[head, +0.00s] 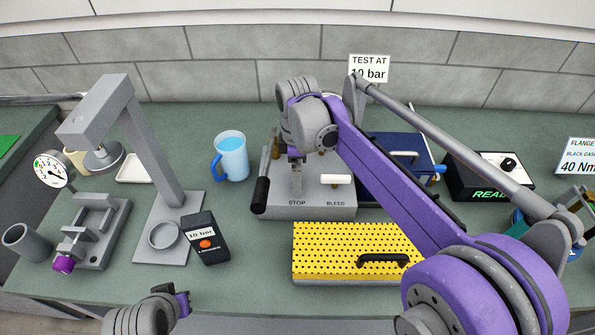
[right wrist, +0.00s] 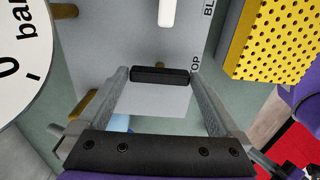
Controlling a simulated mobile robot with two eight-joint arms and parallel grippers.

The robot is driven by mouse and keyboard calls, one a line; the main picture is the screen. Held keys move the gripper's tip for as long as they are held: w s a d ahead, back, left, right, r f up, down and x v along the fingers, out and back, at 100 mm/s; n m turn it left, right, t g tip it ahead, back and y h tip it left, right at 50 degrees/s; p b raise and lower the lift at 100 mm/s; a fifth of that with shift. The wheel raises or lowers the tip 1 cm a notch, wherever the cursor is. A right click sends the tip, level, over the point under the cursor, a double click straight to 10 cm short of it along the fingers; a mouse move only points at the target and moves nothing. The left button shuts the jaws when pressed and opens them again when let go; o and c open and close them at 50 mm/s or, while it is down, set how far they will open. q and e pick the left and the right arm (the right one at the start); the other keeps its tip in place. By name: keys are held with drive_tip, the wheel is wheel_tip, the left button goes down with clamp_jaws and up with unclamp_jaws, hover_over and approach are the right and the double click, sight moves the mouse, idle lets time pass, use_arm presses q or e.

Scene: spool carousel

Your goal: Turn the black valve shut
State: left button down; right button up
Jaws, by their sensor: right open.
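The grey valve block (head: 305,207) stands mid-table, labelled STOP and BLEED. The black valve's handle (head: 262,195) is at the block's left, by STOP, pointing toward the front. A white handle (head: 337,179) lies sideways near BLEED. My right gripper (head: 297,180) is over the block near STOP. In the right wrist view its fingers (right wrist: 160,80) are open, with the black handle (right wrist: 161,75) showing lengthwise between the tips. I cannot tell whether they touch it. My right arm hides part of the block. My left gripper (head: 183,303) is low at the front edge, its jaw opening unclear.
A blue mug (head: 231,157) stands left of the block. A yellow perforated box (head: 330,262) is in front. A grey stand (head: 160,222) and a black 10 bar device (head: 206,238) are at left. A white dial (right wrist: 15,50) is close in the wrist view.

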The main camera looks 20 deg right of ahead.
drive_tip(key=c, duration=1)
drive_tip(key=shift+m, duration=0.4)
drive_tip(key=m, duration=0.3)
drive_tip(key=shift+m, duration=0.4)
drive_tip(key=m, duration=1.3)
drive_tip(key=shift+m, duration=0.3)
